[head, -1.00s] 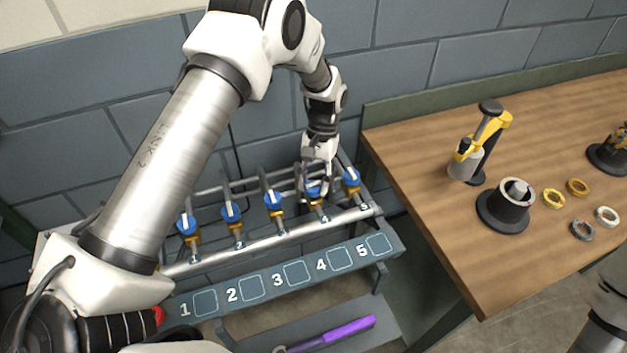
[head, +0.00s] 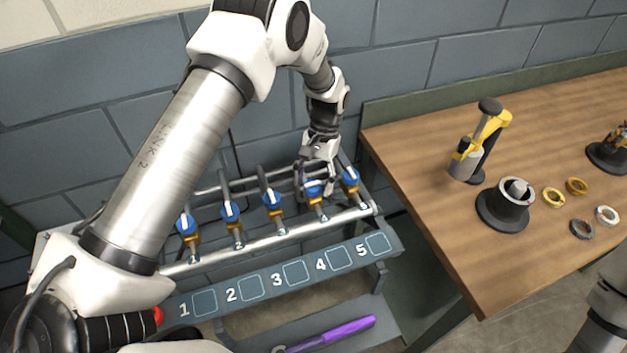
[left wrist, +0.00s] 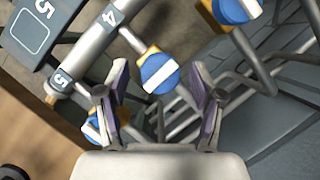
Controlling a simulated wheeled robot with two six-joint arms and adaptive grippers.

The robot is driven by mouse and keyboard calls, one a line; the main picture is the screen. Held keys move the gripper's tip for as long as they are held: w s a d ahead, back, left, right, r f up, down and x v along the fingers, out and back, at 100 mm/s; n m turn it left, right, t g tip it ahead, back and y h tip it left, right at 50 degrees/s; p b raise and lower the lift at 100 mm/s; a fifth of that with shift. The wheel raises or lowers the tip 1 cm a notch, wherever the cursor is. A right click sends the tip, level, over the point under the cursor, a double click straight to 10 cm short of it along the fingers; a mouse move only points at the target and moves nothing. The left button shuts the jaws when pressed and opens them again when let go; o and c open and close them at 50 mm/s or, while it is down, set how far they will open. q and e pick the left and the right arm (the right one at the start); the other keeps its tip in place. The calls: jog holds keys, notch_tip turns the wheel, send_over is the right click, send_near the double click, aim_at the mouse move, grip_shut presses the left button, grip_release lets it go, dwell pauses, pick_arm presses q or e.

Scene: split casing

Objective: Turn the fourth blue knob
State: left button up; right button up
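Five blue knobs with white stripes stand in a row on yellow valve bodies along a metal pipe, numbered 1 to 5. The fourth blue knob (head: 313,188) is partly covered by my left gripper (head: 317,178) in the head view. In the left wrist view, the fourth knob (left wrist: 158,74) shows between the two fingertips of my left gripper (left wrist: 160,72), with a gap on each side. That gripper is open and holds nothing. The fifth knob (head: 350,175) is close beside it; in the left wrist view the fifth knob (left wrist: 97,128) is partly behind a finger. My right gripper is out of view.
The third knob (head: 272,197) is the neighbour on the other side. A numbered panel (head: 389,252) lies in front of the pipe, with a purple-handled tool (head: 345,330) on a shelf below. A wooden table (head: 420,160) with several parts stands at right.

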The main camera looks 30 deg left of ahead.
pick_arm(q)
jog(key=v, duration=1.2)
